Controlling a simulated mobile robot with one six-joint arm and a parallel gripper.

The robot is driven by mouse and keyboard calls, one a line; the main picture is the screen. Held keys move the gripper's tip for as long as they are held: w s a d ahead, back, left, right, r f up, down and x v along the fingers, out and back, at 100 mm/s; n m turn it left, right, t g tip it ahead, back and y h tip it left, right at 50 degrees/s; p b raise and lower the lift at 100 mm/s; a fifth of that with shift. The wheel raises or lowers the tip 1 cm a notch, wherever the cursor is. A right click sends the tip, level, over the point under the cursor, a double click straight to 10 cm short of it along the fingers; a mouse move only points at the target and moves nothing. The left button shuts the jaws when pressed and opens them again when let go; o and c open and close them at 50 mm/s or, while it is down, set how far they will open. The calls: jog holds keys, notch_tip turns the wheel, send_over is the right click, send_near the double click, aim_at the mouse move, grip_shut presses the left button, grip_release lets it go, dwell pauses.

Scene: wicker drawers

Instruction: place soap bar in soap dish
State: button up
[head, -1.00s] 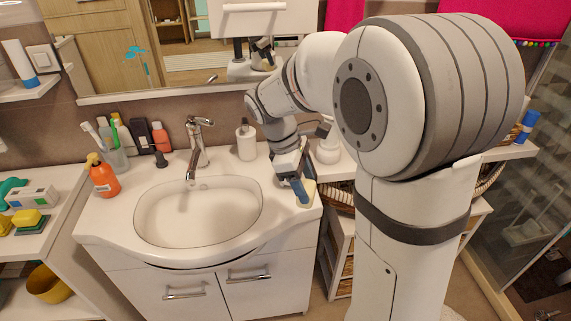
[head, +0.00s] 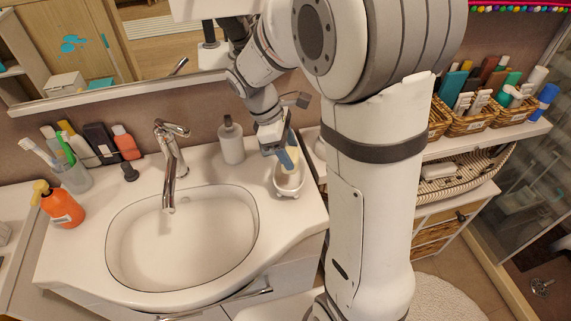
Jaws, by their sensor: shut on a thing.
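My gripper (head: 283,157) is at the right end of the white sink counter, pointing down, its blue-grey fingers shut on the cream soap bar (head: 293,158). The fingers hide part of the bar. The white soap dish (head: 288,191) stands on the counter to the right of the basin. The bar is at or just above the far part of the dish's opening; I cannot tell whether it touches the dish.
A white soap dispenser (head: 231,141) stands left of my gripper. The faucet (head: 170,165) and basin (head: 180,240) are further left. An orange pump bottle (head: 61,206) stands at the far left. Wicker baskets (head: 470,122) with bottles are on the right shelf.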

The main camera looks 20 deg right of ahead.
jog(key=shift+s+a+f, duration=0.1)
jog(key=shift+a+f, duration=0.05)
jog(key=shift+f, duration=2.5)
jog(key=o, duration=0.7)
jog(key=shift+f, duration=0.15)
jog(key=shift+o, duration=0.2)
jog(key=v, duration=0.8)
jog(key=s+d+r+m+t+y, duration=0.1)
jog(key=s+r+m+t+y, duration=0.1)
jog(key=s+m, duration=0.4)
jog(key=s+d+r+m+t+y, duration=0.2)
jog(key=s+m, duration=0.5)
jog(key=s, duration=0.2)
jog(key=shift+s+d+r+m+t, duration=0.3)
jog(key=shift+d+r, duration=0.05)
